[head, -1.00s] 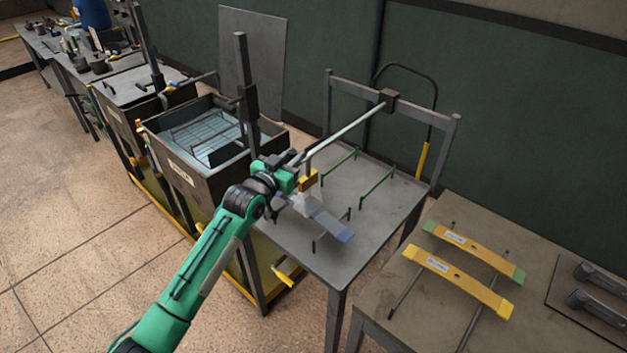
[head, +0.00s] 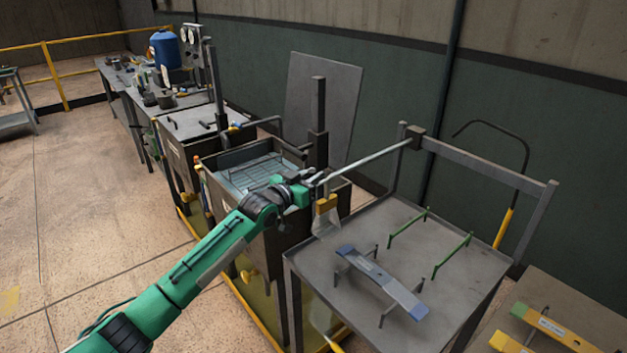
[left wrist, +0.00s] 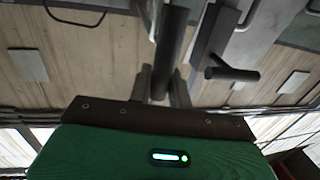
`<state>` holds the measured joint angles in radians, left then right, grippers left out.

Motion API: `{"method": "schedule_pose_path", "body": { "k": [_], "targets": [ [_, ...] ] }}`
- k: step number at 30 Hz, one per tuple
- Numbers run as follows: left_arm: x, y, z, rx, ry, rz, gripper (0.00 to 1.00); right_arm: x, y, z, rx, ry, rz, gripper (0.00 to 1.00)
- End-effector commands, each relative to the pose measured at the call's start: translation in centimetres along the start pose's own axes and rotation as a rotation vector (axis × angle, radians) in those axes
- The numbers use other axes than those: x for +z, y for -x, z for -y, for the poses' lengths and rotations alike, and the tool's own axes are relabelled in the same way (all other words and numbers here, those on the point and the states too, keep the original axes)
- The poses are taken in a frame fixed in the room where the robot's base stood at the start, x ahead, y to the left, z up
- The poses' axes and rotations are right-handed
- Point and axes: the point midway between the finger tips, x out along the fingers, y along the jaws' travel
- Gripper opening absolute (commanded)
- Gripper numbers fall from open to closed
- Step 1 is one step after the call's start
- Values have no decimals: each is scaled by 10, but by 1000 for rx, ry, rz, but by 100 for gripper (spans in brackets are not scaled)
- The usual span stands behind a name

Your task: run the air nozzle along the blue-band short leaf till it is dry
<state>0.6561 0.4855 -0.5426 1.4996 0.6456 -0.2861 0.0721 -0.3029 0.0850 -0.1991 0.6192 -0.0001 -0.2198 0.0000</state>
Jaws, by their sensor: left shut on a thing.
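The blue-band short leaf (head: 382,281) is a grey strip with blue ends, lying across dark pegs on the grey metal table. Whether its surface is wet cannot be told. The air nozzle (head: 326,204) is a yellow-tan block with a pale fan shape below it, at the end of a grey swing rod (head: 365,161). My left gripper (head: 311,187) is shut on the nozzle's dark grip. In the left wrist view a dark cylinder (left wrist: 171,50) stands between the fingers. The nozzle is above the table's far-left edge, beyond the leaf's far end and apart from it. My right gripper is out of view.
Green pegs (head: 452,256) stand bare on the table (head: 440,300), right of the leaf. An open tank with a wire rack (head: 258,170) stands left of the nozzle, beside a dark post (head: 318,120). Yellow leaves (head: 550,327) lie on a bench at lower right.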

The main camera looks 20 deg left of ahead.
Motion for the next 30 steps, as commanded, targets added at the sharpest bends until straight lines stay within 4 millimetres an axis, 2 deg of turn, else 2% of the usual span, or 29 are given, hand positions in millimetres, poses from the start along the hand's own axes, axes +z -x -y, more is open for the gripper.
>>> {"method": "schedule_pose_path", "body": {
  "k": [9,10,12,23,26,30],
  "targets": [
    [-3,0,5,-7,-3,-2,0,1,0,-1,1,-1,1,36],
    [-3,0,5,-7,-4,-2,26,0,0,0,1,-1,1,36],
    [-3,0,5,-7,-4,-2,39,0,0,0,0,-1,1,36],
    [0,3,3,-4,-2,-1,39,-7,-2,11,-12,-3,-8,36],
    [1,12,3,-4,-4,-1,39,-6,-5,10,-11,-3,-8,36],
    [2,33,3,-4,-4,-1,39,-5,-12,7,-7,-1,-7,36]
  ]
}}
